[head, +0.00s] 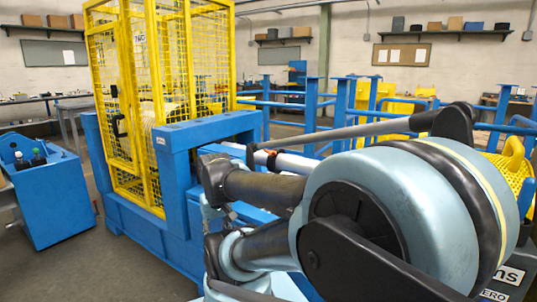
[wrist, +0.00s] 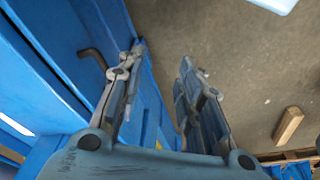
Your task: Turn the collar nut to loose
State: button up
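I cannot pick out the collar nut for certain in either view. In the head view a pale shaft (head: 305,166) runs out of the blue machine frame (head: 185,142), with a dark ring (head: 264,158) around it; my arm covers much of that area. A dark bent rod (wrist: 93,55) sticks out beside that finger.
A yellow mesh cage (head: 165,75) stands on the machine frame. A blue control box (head: 45,200) stands at the left. Blue rails (head: 312,110) stand behind my arm.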

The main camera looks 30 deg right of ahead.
jog(key=shift+w, duration=0.15)
jog(key=w+d+r+m+t+y, duration=0.25)
jog(key=w+d+r+m, duration=0.25)
jog(key=w+m, duration=0.3)
jog(key=w+d+r+m+t+y, duration=0.1)
jog(key=w+d+r+m+t, duration=0.3)
jog(key=w+m, duration=0.4)
jog(key=w+d+r+m+t+h, duration=0.15)
jog(key=d+m, duration=0.25)
jog(key=d, duration=0.5)
jog(key=d+r+m+t+h, duration=0.1)
jog(key=d+r+m+t, duration=0.25)
jog(key=d, duration=0.65)
jog(key=w+d+r+m+t+h, duration=0.15)
jog(key=d+m, duration=0.25)
jog(key=d, duration=0.5)
jog(key=x, duration=1.6)
jog(key=shift+w+d+f, duration=0.1)
jog(key=shift+w+f, duration=0.15)
jog(key=shift+c, duration=0.5)
grip_shut()
